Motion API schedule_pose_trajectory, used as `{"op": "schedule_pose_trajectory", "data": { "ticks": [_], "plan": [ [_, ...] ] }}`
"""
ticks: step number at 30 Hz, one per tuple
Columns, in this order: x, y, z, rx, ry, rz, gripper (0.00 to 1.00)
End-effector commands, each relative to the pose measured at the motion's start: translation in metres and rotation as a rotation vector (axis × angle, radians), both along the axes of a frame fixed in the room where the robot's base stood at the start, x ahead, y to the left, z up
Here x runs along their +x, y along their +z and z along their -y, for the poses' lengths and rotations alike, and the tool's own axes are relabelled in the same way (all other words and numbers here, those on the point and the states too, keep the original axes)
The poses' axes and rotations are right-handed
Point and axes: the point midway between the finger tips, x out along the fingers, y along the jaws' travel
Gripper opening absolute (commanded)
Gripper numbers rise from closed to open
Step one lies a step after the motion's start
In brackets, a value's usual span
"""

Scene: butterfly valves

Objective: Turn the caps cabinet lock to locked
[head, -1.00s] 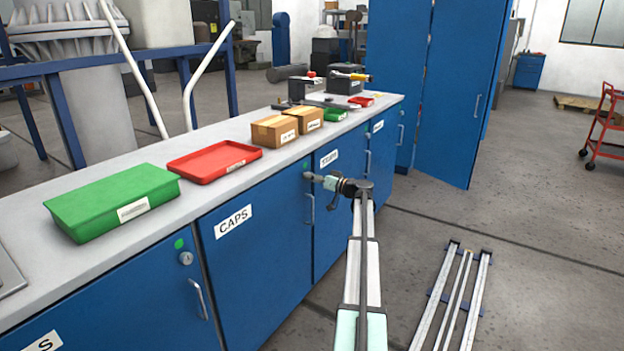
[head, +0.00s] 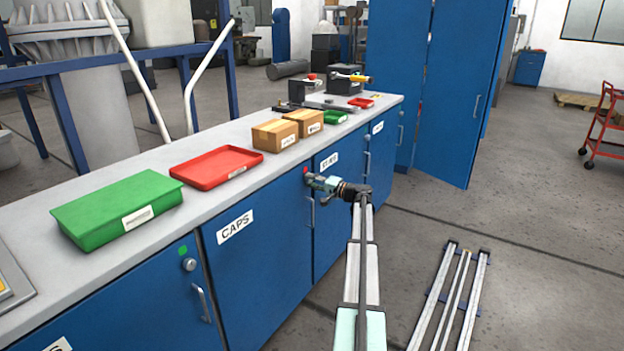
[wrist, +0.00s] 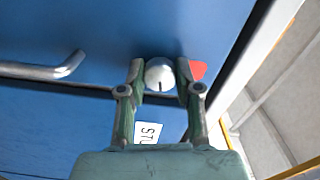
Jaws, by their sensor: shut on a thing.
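The caps cabinet (head: 255,260) is a blue door with a white CAPS label (head: 235,226). Its lock is at the upper right corner of the door, mostly hidden by my gripper in the head view. In the wrist view the lock is a round silver knob (wrist: 159,75) with a short dark mark. My gripper (head: 311,182) reaches it from the front, and its two fingers (wrist: 160,82) are shut on the knob from both sides. A red indicator (wrist: 198,70) shows beside the lock, partly behind one finger; it also shows in the head view (head: 306,169).
The door's bar handle (wrist: 45,70) is close to my gripper. The neighbouring cabinet at left has its own lock (head: 189,264) and a green indicator (head: 182,250). A green bin (head: 118,205), red tray (head: 215,167) and cardboard boxes (head: 275,134) stand on the worktop (head: 150,170).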

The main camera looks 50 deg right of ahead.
Motion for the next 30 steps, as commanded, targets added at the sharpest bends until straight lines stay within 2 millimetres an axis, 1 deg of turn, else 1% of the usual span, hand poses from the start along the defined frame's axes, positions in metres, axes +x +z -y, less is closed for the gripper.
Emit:
{"op": "schedule_pose_trajectory", "data": {
  "ticks": [6,12,29,30],
  "plan": [
    [0.0005,0.0021,-0.0004,0.131,0.001,-0.025,0.0],
    [0.0005,0.0016,-0.0004,0.198,0.001,-0.038,0.0],
    [0.0005,0.0006,-0.0004,0.226,0.001,-0.042,0.0],
    [0.0005,0.0006,-0.0004,0.226,0.001,-0.042,0.47]
  ]
}}
